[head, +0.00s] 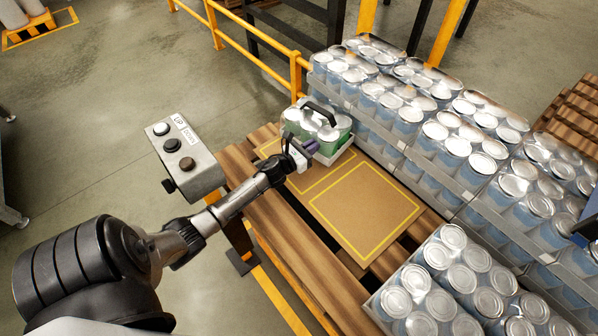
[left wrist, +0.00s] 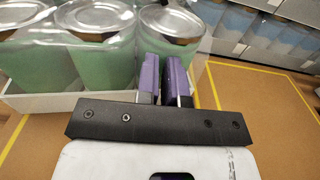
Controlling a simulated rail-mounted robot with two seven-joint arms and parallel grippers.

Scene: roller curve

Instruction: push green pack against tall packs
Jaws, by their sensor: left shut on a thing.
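The green pack (head: 331,146), with silver-lidded cans, a black carry handle and a white tray, stands upright on the cardboard at the back. It fills the upper left of the left wrist view (left wrist: 97,60). The tall packs (head: 425,119) of blue cans in clear film stand in a long row beyond and right of it. I cannot tell whether the green pack touches them. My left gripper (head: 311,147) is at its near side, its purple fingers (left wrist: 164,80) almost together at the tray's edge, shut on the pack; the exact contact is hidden. My right gripper is not in view.
Yellow outlines mark the cardboard sheet (head: 366,210) on the wooden pallet (head: 278,232); its right part is bare. A lower blue can pack (head: 452,285) stands front right. A grey button box (head: 185,157) is left of my arm. Yellow railings (head: 258,53) run behind.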

